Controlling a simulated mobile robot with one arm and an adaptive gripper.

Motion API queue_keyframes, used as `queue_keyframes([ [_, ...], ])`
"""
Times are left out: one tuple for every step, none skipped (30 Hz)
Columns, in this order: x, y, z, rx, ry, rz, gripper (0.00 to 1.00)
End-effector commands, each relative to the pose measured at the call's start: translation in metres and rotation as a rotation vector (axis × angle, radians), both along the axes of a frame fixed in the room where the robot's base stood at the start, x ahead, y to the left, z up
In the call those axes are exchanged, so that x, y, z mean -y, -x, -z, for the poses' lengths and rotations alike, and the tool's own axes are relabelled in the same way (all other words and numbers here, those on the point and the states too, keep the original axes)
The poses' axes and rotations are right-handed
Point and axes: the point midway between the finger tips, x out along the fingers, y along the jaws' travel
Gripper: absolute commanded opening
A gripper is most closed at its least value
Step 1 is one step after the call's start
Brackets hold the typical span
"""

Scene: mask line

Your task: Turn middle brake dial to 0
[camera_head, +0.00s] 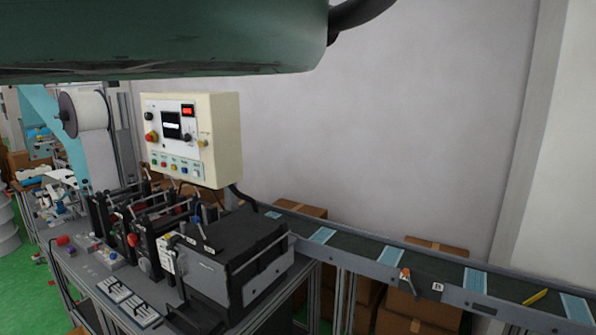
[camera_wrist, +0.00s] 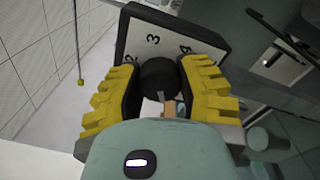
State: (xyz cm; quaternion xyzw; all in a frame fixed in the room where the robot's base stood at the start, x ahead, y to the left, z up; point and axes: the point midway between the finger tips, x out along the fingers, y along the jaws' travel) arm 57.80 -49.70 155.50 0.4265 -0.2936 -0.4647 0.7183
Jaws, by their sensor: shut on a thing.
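In the wrist view, my gripper (camera_wrist: 160,74) has its two yellow ribbed fingers on either side of a round black dial knob (camera_wrist: 158,86) and is shut on it. The dial's dark box has a pale face (camera_wrist: 150,45) behind the knob. The numbers 2, 3 and 4 show around the knob; no 0 is visible. The knob's pale mark points toward the bottom of the picture, but its reading cannot be told. In the head view my gripper is not in view, and I cannot tell which dial is the held one.
In the head view, a cream control box (camera_head: 222,135) with buttons stands above a dark machine (camera_head: 235,250) on a bench at left. A conveyor (camera_head: 385,265) runs right from it, with cardboard boxes (camera_head: 420,305) below. A white roll (camera_head: 90,110) hangs at far left.

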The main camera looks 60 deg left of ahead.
Motion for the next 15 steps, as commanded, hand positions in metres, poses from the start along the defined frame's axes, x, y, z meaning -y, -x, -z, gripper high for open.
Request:
queue_keyframes([
  [0.0001,0.0001,0.0007,-0.005,0.0,0.001,0.0],
  [0.0,0.0,0.0008,-0.006,0.001,0.001,0.0],
  [0.0,0.0,0.0008,-0.006,0.001,0.001,0.0],
  [0.0001,0.0001,0.0008,-0.007,0.001,0.001,0.0],
  [-0.0001,0.0,0.0009,-0.007,0.002,0.001,0.0],
  [0.0,0.0,0.001,-0.007,0.001,0.001,0.0],
  [0.0,0.0,0.0009,-0.006,0.002,0.001,0.0],
  [0.0,0.0,0.001,-0.006,0.002,0.001,0.0],
  [0.0,0.0,0.0009,-0.006,0.001,0.0,0.0],
  [0.0,0.0,0.0009,-0.006,0.001,0.0,0.0],
  [0.0,0.0,0.001,-0.006,0.001,0.0,0.0],
  [0.0,0.0,0.0009,-0.006,0.001,0.0,0.41],
  [0.0,0.0,0.0009,-0.006,0.001,0.0,0.44],
  [0.0001,0.0001,0.0008,-0.005,0.001,0.0,0.47],
  [0.0,0.0,0.0008,-0.005,0.001,0.0,0.51],
])
